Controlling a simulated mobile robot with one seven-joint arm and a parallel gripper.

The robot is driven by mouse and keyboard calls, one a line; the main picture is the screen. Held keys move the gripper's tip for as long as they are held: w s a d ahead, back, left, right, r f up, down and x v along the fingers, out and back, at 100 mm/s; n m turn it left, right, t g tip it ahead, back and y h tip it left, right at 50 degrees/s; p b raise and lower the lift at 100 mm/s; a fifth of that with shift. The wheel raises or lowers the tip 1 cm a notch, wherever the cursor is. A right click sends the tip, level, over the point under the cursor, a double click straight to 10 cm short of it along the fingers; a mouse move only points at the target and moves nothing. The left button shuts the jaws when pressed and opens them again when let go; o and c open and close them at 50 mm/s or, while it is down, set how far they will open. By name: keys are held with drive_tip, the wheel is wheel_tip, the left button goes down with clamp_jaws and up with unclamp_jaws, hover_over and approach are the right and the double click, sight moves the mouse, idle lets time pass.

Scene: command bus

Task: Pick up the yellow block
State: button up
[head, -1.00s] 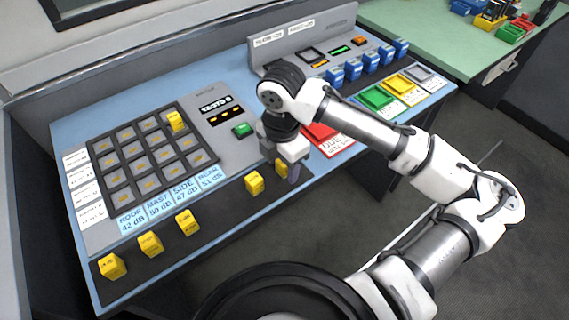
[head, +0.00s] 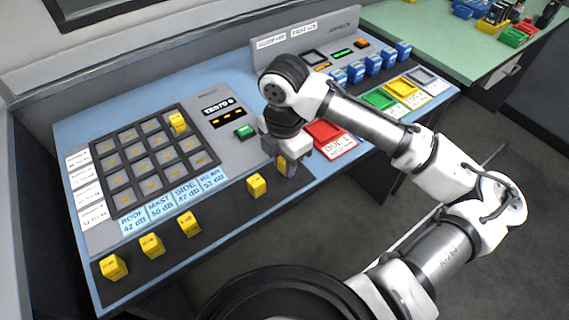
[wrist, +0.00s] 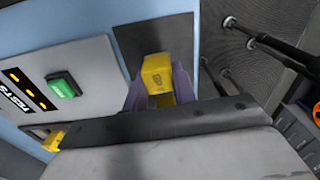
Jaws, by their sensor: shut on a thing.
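My gripper (head: 286,168) is shut on a yellow block (head: 281,163) at the right end of the console's dark front strip. In the wrist view the block (wrist: 157,74) sits between the two purplish fingers of my gripper (wrist: 160,92), its marked face showing. Its lower part is hidden, so I cannot tell whether it touches the strip. Another yellow block (head: 256,185) stands just left of my gripper, apart from it. Several more yellow blocks (head: 189,223) stand along the strip to the left.
A dark key grid (head: 160,185) with one yellow block (head: 177,122) at its upper right lies on the console. A green button (head: 244,131) and a red tray (head: 323,132) are near my gripper. Blue blocks (head: 371,62) stand behind the green and yellow trays.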

wheel_tip(320, 180, up, 18)
drive_tip(key=shift+r, duration=0.2)
